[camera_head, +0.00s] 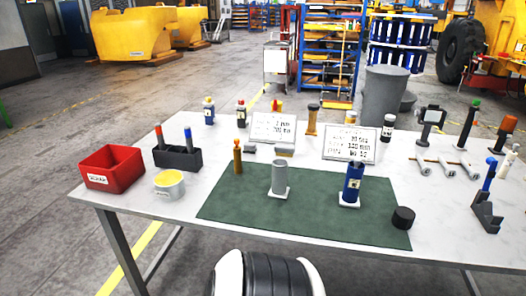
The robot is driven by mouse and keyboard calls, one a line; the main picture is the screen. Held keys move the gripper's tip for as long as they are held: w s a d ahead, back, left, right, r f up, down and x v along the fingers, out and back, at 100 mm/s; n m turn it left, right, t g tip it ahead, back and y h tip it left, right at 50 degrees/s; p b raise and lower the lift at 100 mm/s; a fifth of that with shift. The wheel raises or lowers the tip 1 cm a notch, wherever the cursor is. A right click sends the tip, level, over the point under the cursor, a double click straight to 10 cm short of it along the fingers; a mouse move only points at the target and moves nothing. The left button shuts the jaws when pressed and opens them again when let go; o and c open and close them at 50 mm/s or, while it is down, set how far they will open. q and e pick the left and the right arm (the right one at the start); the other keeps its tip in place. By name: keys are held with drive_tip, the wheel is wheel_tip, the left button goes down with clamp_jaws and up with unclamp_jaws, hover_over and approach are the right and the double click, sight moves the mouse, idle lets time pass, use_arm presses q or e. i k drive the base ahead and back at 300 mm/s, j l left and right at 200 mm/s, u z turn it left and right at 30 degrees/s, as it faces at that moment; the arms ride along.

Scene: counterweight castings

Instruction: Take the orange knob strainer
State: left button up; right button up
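A dark piece with an orange top (508,125) stands upright at the far right of the table. A brown-orange upright piece (238,157) stands on the left back part of the green mat (325,222). A black block (178,157) holds a piece with an orange-red top (160,134) and one with a blue top (189,138). Which of these is the orange knob strainer I cannot tell; they are too small to make out. Neither of my grippers is in view.
A grey cylinder (279,177) and a blue bottle (352,183) stand on the mat, with a black puck (403,217) at its right. A red bin (112,168) and a yellow-topped tin (169,184) are at left. Two sign plates (274,127) (350,142) stand behind.

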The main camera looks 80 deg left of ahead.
sight(238, 150)
drive_tip(key=l+u, duration=0.15)
drive_tip(key=u, duration=2.8)
drive_tip(key=j, duration=0.1)
